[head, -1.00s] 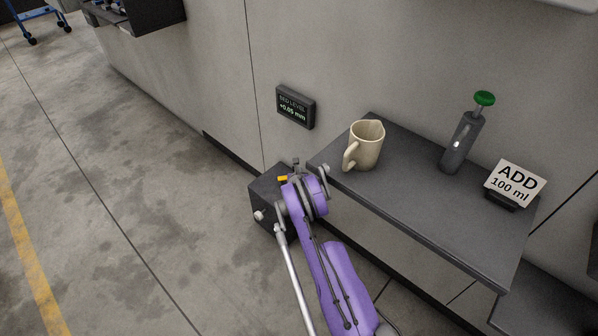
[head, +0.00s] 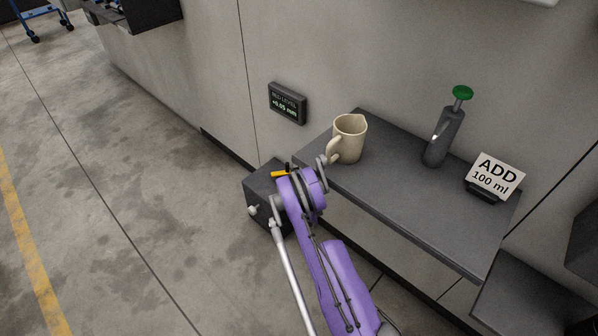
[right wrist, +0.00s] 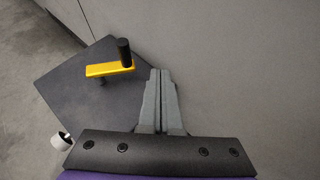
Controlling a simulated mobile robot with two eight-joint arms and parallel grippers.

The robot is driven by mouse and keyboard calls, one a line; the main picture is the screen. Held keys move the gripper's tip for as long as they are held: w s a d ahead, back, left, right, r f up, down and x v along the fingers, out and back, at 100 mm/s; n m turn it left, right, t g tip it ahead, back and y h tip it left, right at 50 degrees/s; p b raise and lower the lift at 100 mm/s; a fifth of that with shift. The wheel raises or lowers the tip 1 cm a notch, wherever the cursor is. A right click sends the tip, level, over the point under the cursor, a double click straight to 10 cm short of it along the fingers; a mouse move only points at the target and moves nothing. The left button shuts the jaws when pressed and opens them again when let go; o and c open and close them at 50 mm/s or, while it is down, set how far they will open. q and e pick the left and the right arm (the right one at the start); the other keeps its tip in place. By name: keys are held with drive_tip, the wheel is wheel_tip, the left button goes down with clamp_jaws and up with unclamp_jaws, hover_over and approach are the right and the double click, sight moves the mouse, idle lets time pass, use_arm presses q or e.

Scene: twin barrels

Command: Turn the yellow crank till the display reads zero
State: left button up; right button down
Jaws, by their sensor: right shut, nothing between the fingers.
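The yellow crank (head: 280,174) sits on top of a dark box (head: 258,190) beside the shelf. In the right wrist view the crank (right wrist: 103,69) has an upright black knob at one end and lies left of my right gripper (right wrist: 159,72). The gripper's grey fingers are together and empty, apart from the crank. In the head view my purple right arm hides the gripper and part of the box. The display (head: 287,103) on the wall reads "BED LEVEL +0.05 mm". My left gripper is not in view.
A dark shelf (head: 400,205) right of the box carries a beige jug (head: 349,139), a grey bottle with a green top (head: 443,138) and an "ADD 100 ml" sign (head: 495,177). A light knob (head: 253,210) sticks out of the box's side.

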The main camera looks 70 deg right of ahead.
drive_tip(key=s+a+r+p, duration=0.1)
drive_tip(key=s+a+r, duration=0.2)
drive_tip(key=m+g+b, duration=0.2)
drive_tip(key=m+g, duration=0.2)
approach(287, 169)
drive_tip(key=f+b, duration=0.1)
drive_tip(key=d+f+b, duration=0.1)
drive_tip(key=f, duration=0.1)
drive_tip(key=shift+f+h, duration=0.3)
drive_tip(key=d+b, duration=0.1)
drive_tip(key=d, duration=0.1)
drive_tip(key=shift+d, duration=1.1)
drive_tip(key=shift+s+n, duration=0.1)
drive_tip(key=shift+n, duration=0.2)
